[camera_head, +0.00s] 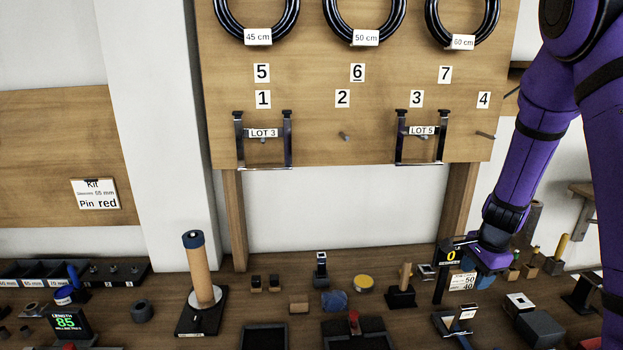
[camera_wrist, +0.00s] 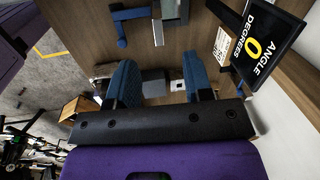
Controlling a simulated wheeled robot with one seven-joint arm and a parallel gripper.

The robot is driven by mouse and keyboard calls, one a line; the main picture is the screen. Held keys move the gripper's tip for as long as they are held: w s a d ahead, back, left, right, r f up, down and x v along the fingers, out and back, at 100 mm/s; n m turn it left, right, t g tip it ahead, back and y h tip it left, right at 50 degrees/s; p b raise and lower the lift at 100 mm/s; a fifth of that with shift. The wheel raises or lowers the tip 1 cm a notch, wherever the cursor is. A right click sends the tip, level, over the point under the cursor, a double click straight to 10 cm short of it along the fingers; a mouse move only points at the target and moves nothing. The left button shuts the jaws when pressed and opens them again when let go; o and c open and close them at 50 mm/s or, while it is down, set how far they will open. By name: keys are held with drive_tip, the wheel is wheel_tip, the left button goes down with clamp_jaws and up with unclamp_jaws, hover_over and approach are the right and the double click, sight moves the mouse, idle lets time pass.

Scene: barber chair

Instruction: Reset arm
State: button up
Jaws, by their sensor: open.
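My purple arm comes down at the right of the head view. My gripper (camera_head: 482,280) is low over the right part of the bench, beside the black angle display (camera_head: 451,257) that reads 0. In the wrist view my gripper (camera_wrist: 160,80) has its two blue fingers well apart, with nothing held between them. The angle display (camera_wrist: 262,40) stands to the right of the fingers there. Small grey and white items show beyond the fingers on the wooden surface. The fingertips are partly hidden by my wrist in the head view.
A wooden pegboard (camera_head: 350,130) with black rings and two metal frames stands behind.

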drive_tip(key=s+a+r+n+t+y, duration=0.1)
drive_tip(key=s+a+r+n, duration=0.35)
drive_tip(key=r, duration=0.45)
drive_tip(key=s+a+r+n+t+y, duration=0.1)
drive_tip(key=s+a+r+n, duration=0.35)
drive_tip(key=r, duration=0.45)
drive_tip(key=s+a+r+n+h, duration=0.1)
drive_tip(key=s+r+n, duration=0.2)
drive_tip(key=s, duration=0.5)
drive_tip(key=s+a+r+n+t+h, duration=0.1)
drive_tip(key=s+r+n, duration=0.3)
drive_tip(key=s+r, duration=0.2)
drive_tip(key=shift+s+a+n+t, duration=0.25)
drive_tip(key=shift+s+n+t, duration=0.05)
drive_tip(key=shift+s, duration=0.8)
